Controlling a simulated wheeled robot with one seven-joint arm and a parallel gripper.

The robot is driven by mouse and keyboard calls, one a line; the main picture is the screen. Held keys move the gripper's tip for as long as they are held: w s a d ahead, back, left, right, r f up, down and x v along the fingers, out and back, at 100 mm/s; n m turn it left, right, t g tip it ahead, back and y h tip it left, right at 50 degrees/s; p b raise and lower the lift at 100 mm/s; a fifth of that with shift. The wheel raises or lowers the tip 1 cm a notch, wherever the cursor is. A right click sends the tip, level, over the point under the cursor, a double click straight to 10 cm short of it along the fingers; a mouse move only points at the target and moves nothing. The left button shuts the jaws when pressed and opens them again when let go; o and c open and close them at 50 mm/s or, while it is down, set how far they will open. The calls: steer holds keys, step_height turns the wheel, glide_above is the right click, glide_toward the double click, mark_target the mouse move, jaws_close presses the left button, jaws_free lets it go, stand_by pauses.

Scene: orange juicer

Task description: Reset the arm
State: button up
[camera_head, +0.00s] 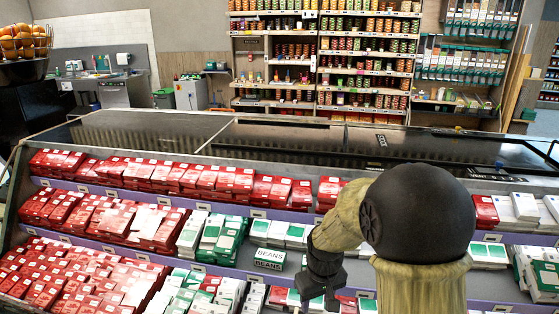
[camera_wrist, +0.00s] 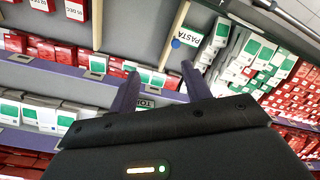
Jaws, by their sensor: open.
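My gripper (camera_head: 318,296) hangs from my bent arm in front of the shelves, just right of the middle of the head view. In the wrist view my gripper (camera_wrist: 160,72) has its two dark fingers spread apart, with nothing between them. Behind the fingers are shelves of boxes, seen tilted. A small green light shows on the gripper's body. In the head view the fingertips point down and are small and partly lost against the boxes, so I cannot tell if they touch anything.
Tiered shelves with lilac edges (camera_head: 110,193) hold rows of red boxes (camera_head: 60,288) and green-and-white boxes. A green box marked BEANS (camera_head: 269,259) lies left of my gripper. A dark glass top (camera_head: 300,140) runs behind. Oranges (camera_head: 22,38) fill a basket at upper left.

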steer(key=s+d+r+m+p, duration=0.1)
steer(key=s+d+r+m, duration=0.1)
steer(key=s, duration=0.4)
steer(key=s+d+r+m+t+p, duration=0.1)
steer(key=s+d+r+m+p, duration=0.1)
steer(key=s+d+r, duration=0.2)
steer(key=shift+s+r+t, duration=0.3)
steer(key=shift+s+r, duration=0.2)
steer(key=shift+s, duration=0.45)
steer(key=shift+c, duration=1.3)
